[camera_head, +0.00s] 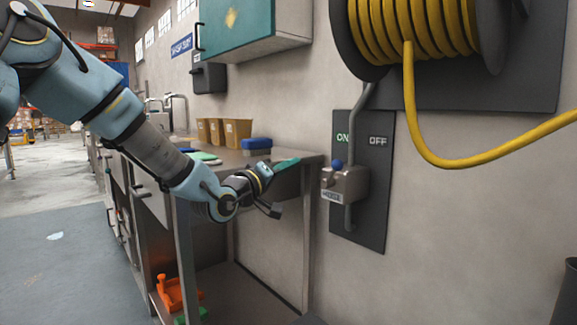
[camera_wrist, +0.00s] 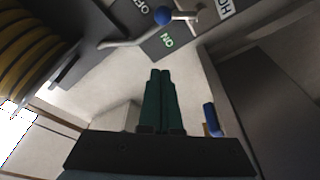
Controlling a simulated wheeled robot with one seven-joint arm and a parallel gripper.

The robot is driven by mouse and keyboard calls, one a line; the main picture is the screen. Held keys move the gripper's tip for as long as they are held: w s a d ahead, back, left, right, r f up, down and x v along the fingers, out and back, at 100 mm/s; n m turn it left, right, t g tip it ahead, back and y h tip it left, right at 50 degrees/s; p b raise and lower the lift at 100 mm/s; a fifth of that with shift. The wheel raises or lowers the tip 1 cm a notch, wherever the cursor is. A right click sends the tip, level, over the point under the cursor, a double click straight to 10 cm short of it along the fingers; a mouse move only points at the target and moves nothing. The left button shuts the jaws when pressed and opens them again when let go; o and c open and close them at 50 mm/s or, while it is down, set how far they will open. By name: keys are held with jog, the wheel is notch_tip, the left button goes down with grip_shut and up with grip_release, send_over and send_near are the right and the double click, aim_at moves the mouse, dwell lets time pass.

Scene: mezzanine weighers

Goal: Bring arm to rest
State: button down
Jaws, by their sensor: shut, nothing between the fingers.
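My arm (camera_head: 155,145) reaches in from the upper left in the head view, angled down across the front of the metal bench. My gripper (camera_head: 290,163) ends it, with green fingers pointing right, near the bench's right end and left of the wall switch. In the wrist view the two green fingers of my gripper (camera_wrist: 160,78) lie together, with nothing between them. The switch lever's blue knob (camera_head: 337,164) is a short way right of the fingertips and apart from them. The knob also shows in the wrist view (camera_wrist: 163,15).
A metal bench (camera_head: 312,157) holds tan bins (camera_head: 237,132) and a blue brush (camera_head: 257,143). A teal cabinet (camera_head: 250,25) hangs above. A yellow hose reel (camera_head: 425,25) trails its hose across the right. An orange item (camera_head: 178,293) sits on the lower shelf. Open floor (camera_head: 60,260) lies left.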

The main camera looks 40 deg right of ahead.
jog(key=w+a+f+t+y, duration=0.4)
jog(key=w+a+f+y, duration=0.65)
jog(key=a, duration=0.55)
jog(key=w+a+f+n+g+y, duration=0.1)
jog(key=a+f+n+y, duration=0.3)
jog(key=a, duration=1)
jog(key=w+a+f+m+y, duration=0.1)
jog(key=a+f+y, duration=0.3)
jog(key=a, duration=1)
jog(key=s+a+f+n+g+p, duration=0.1)
jog(key=s+a+n+g, duration=0.25)
jog(key=s+a, duration=0.9)
notch_tip(320, 180, up, 21)
jog(key=w+a+p, duration=0.1)
jog(key=w+p, duration=0.1)
jog(key=p, duration=1.9)
jog(key=shift+m+y, duration=0.45)
jog(key=shift+w, duration=0.1)
